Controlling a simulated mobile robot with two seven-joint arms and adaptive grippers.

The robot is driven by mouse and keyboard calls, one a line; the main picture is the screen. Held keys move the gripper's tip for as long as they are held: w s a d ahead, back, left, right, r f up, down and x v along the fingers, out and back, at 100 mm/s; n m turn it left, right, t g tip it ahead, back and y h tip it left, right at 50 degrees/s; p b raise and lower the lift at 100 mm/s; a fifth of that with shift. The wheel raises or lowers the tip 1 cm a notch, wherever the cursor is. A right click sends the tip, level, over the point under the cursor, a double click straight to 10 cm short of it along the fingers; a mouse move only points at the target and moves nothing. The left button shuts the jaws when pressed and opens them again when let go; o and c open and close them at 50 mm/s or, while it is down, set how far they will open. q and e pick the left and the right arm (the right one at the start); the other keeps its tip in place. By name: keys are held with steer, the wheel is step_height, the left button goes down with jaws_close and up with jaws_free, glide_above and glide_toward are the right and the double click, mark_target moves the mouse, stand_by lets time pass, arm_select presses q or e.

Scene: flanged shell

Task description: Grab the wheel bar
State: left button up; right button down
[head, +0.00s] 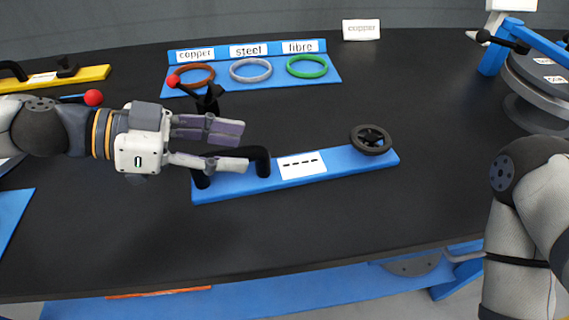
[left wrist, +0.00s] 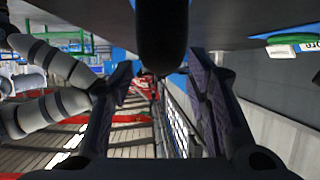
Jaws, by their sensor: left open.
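The wheel bar is a blue bar (head: 340,163) on the black table, with a white dashed label, a small black handwheel (head: 370,139) at its right end and a black handle (head: 262,160) at its left end. My left gripper (head: 245,147) is open over the handle end. Its lower finger overlaps the handle and hides part of it in the head view. In the left wrist view a black rounded bar, seemingly the handle (left wrist: 162,35), shows between the open fingers (left wrist: 160,78). I cannot tell whether they touch it. My right gripper is out of view.
Behind stands a blue rack (head: 333,76) with brown, grey and green rings, labelled copper, steel and fibre. A yellow bar (head: 90,75) lies far left.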

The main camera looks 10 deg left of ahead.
mark_target(248, 148)
arm_select(q)
steer(key=x, duration=0.3)
steer(key=shift+d+f+b, duration=0.1)
steer(key=shift+f+b, duration=0.15)
steer(key=shift+b, duration=0.15)
steer(key=shift+w+d+r, duration=0.1)
steer(key=shift+d, duration=0.05)
steer(key=shift+r, duration=0.15)
jaws_close()
